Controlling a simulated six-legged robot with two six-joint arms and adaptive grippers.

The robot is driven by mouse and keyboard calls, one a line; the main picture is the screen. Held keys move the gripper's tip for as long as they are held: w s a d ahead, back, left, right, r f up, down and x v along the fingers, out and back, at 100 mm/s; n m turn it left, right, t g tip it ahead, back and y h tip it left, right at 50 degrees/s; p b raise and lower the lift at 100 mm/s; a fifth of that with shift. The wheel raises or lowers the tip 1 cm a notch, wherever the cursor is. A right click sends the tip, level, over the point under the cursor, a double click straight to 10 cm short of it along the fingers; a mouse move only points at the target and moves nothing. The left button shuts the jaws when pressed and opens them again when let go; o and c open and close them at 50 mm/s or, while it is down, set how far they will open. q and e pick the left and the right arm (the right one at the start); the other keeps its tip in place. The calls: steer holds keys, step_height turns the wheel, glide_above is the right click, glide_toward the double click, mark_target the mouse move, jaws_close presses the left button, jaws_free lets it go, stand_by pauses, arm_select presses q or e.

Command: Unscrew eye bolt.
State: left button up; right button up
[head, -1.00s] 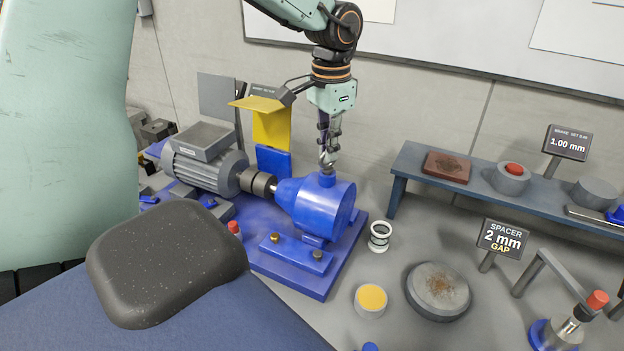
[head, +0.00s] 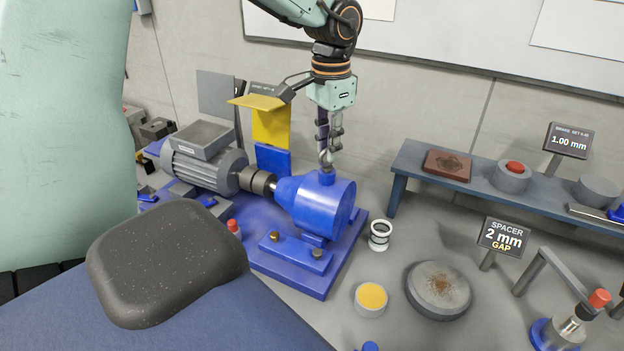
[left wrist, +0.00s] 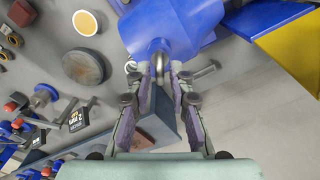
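The blue housing (head: 318,203) stands on a blue base. The steel eye bolt (head: 326,157) is upright on a short boss at its top. My left gripper (head: 328,150) points straight down over it, fingertips at the ring's height. In the left wrist view the ring of the eye bolt (left wrist: 158,66) sits between the two fingertips of my left gripper (left wrist: 160,74). A small gap seems to show on each side, so the fingers look open around the ring. The bolt's thread is hidden in the boss. My right gripper is not in view.
A grey motor (head: 205,165) and shaft coupling (head: 258,181) adjoin the housing on the left, with a yellow guard (head: 270,135) behind. A low bench (head: 420,178) stands to the right. A white ring (head: 380,235), yellow-topped cup (head: 370,299) and round disc (head: 438,290) lie in front.

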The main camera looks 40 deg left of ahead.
arm_select(q)
steer(key=shift+r+p, duration=2.4)
steer(key=shift+r, duration=0.2)
steer(key=shift+f, duration=0.1)
steer(key=shift+f, duration=0.1)
